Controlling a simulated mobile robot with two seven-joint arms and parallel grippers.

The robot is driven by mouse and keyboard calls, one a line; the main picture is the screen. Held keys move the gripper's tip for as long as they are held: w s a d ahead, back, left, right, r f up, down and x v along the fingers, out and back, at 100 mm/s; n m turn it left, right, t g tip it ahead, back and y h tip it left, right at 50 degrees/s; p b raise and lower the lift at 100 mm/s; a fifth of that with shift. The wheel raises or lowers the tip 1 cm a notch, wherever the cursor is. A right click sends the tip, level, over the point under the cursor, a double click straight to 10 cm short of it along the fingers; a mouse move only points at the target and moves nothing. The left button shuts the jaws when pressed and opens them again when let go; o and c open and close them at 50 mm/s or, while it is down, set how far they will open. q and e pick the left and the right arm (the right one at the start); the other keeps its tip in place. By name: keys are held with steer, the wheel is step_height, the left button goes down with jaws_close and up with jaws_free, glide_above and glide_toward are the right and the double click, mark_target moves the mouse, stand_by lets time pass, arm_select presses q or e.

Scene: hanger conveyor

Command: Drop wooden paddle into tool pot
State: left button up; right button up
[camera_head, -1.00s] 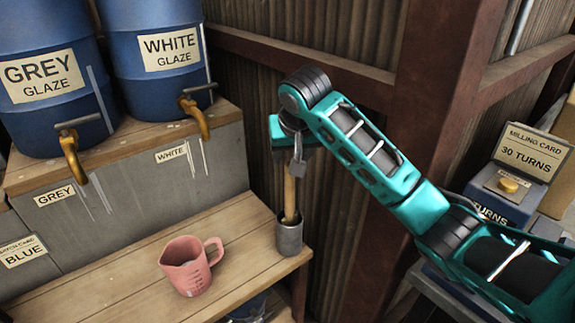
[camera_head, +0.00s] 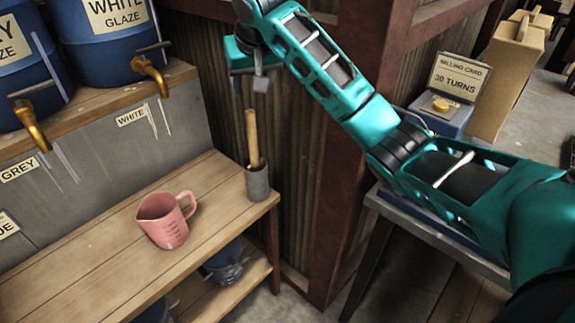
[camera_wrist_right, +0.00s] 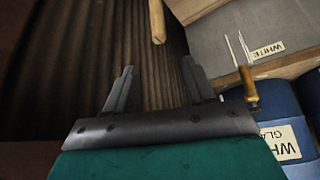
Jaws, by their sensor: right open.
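The wooden paddle (camera_head: 252,138) stands nearly upright in the grey tool pot (camera_head: 257,184), its lower end inside the pot and hidden. The pot is at the right end of the wooden bench. My right gripper (camera_head: 249,88) is open and empty, above and apart from the paddle's top end. In the right wrist view the paddle's end (camera_wrist_right: 157,22) shows beyond the two spread fingers (camera_wrist_right: 156,82), with nothing between them. My left gripper is not in view.
A pink jug (camera_head: 163,220) stands on the bench (camera_head: 100,262) left of the pot. Blue glaze drums (camera_head: 105,45) with brass taps (camera_head: 150,75) are at the back left. A corrugated wall and rusty post stand behind and right of the pot.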

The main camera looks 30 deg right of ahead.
steer(key=s+a+f+n+t+y, duration=0.1)
steer(key=s+a+f, duration=0.15)
steer(key=f, duration=0.55)
steer(key=s+a+f+n+y, duration=0.1)
steer(key=s+f, duration=0.2)
steer(key=f, duration=0.5)
steer(key=s+a+f+t+y, duration=0.1)
steer(key=s+a+f, duration=0.15)
steer(key=f, duration=0.55)
steer(key=s+d+f+n+t, duration=0.1)
steer(key=s+f, duration=0.3)
steer(key=s, duration=0.6)
steer(key=s+d+f+n+t, duration=0.1)
steer(key=s+f, duration=0.3)
steer(key=s, duration=0.6)
steer(key=shift+s+d+f+t, duration=0.3)
steer(key=shift+s+t, duration=0.1)
